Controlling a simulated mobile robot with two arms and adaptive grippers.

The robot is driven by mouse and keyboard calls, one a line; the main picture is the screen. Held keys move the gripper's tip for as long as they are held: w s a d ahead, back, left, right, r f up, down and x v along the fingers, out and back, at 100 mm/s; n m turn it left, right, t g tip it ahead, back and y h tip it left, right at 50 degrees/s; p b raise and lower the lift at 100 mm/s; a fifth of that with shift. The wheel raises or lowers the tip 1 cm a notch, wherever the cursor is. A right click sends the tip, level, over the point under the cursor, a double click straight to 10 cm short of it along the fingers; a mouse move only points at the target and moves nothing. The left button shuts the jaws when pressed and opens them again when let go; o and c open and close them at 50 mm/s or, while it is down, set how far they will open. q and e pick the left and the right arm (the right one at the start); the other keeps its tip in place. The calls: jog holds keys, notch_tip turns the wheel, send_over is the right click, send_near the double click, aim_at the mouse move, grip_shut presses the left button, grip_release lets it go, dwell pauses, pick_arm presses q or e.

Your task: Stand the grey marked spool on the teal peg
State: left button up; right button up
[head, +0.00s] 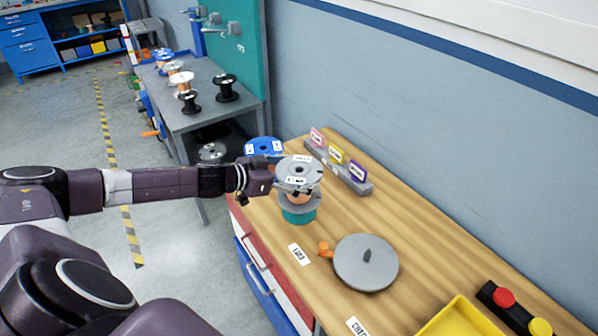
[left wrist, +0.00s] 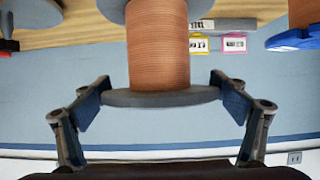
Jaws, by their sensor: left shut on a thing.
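The grey marked spool (head: 298,172) has grey flanges, white labels on top and copper wire round its core. It is upright over the teal peg's round base (head: 299,213), at the left end of the wooden bench. The peg's shaft is hidden, and I cannot tell whether the spool touches the base. My left gripper (head: 277,178) is shut on the spool's upper flange from the left. In the left wrist view my two fingers (left wrist: 165,98) press the flange edge from both sides, with the copper winding (left wrist: 158,45) beyond. My right gripper is not in view.
A blue spool (head: 264,147) stands just behind. A grey rack with coloured cards (head: 338,165) lies along the wall side. A grey disc (head: 366,262) with an orange knob, a yellow tray (head: 455,322) and a button box (head: 512,305) are nearer. Bare wood lies between them.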

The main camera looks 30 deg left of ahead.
pick_arm(q)
jog(key=shift+f+b, duration=0.3)
jog(key=shift+f, duration=0.3)
jog(key=shift+p, duration=0.4)
jog(key=shift+f, duration=0.2)
dwell(0.6)
jog(key=shift+f+b, duration=0.65)
jog(key=shift+f, duration=0.65)
jog(key=shift+w+p, duration=0.1)
jog(key=shift+p, duration=0.3)
jog(key=shift+f, duration=0.15)
jog(key=shift+f+b, duration=0.45)
jog(key=shift+f, duration=0.25)
jog(key=shift+s+d+f, duration=0.1)
jog(key=shift+s+f, duration=0.15)
jog(key=shift+f, duration=0.15)
dwell(0.6)
